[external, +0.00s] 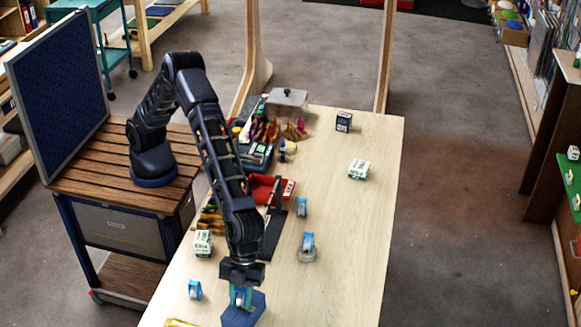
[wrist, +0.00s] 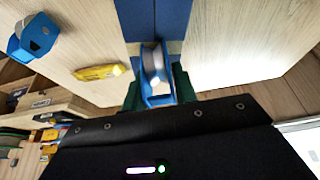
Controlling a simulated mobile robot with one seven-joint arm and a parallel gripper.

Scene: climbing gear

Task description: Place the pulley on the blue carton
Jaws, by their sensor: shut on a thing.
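My gripper (external: 240,290) is low over the near end of the table, pointing down. Its dark green fingers are shut on a blue pulley with a grey wheel (wrist: 153,68); the pulley also shows between the fingers in the external view (external: 237,298). The blue carton (external: 247,314) is directly below and beside the held pulley, partly covered by it. In the wrist view the carton (wrist: 157,18) is a blue block just beyond the pulley. I cannot tell whether the pulley touches the carton.
Other blue pulleys stand on the wooden table (external: 345,270): one left (external: 195,290), one right (external: 307,243), one farther back (external: 302,207). A yellow item (wrist: 95,72) lies near the gripper. White-green cartons (external: 203,243) (external: 358,170) stand apart. The table's right side is mostly clear.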

